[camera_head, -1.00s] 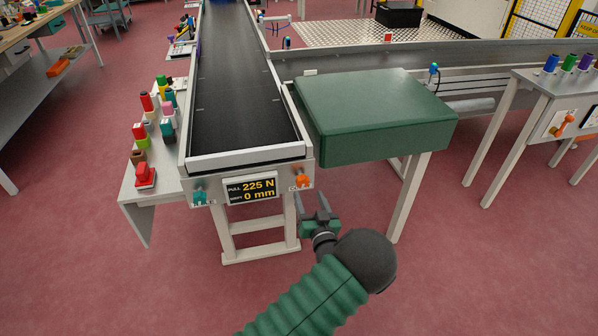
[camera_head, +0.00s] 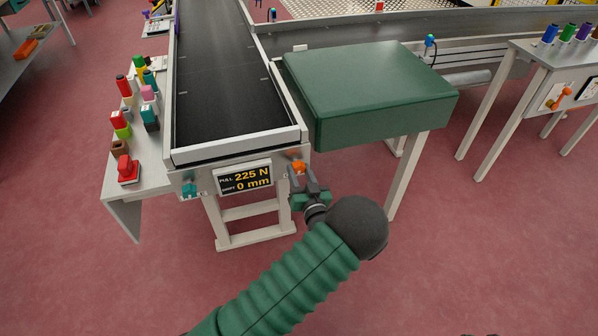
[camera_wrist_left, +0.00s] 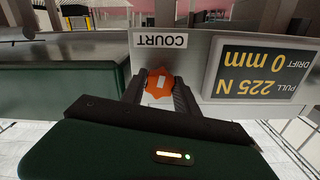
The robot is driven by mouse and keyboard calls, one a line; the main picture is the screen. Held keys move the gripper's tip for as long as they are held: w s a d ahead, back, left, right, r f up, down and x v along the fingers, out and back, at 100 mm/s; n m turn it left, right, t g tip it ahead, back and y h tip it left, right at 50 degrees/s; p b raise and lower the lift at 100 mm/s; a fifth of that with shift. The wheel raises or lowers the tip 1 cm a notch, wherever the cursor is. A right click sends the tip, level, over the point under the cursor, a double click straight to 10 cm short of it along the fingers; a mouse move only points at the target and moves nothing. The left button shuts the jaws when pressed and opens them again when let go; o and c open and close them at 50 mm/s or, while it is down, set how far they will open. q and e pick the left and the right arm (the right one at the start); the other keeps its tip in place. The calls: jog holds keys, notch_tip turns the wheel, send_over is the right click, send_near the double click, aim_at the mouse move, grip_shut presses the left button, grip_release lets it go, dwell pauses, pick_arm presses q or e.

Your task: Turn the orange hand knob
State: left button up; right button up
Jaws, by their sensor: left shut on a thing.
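The orange hand knob (camera_head: 298,166) sits on the front end of the conveyor, right of the display (camera_head: 244,178). It also shows in the left wrist view (camera_wrist_left: 160,84), below a label reading "COURT" upside down. My left gripper (camera_head: 303,180) has its fingers on both sides of the knob and is shut on it. The gripper partly hides the knob. The display reads 225 N and 0 mm. My right gripper is not in view.
A teal knob (camera_head: 190,189) is left of the display. A green-topped table (camera_head: 365,85) stands close on the right. Another orange knob (camera_head: 562,99) is on the far-right bench.

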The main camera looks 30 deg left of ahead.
pick_arm(q)
jog(key=shift+a, duration=0.15)
jog(key=shift+c, duration=1.2)
grip_shut()
jog(key=shift+d+f+n, duration=0.1)
jog(key=shift+d+n, duration=0.1)
jog(key=shift+n, duration=0.5)
jog(key=o, duration=1.2)
grip_release()
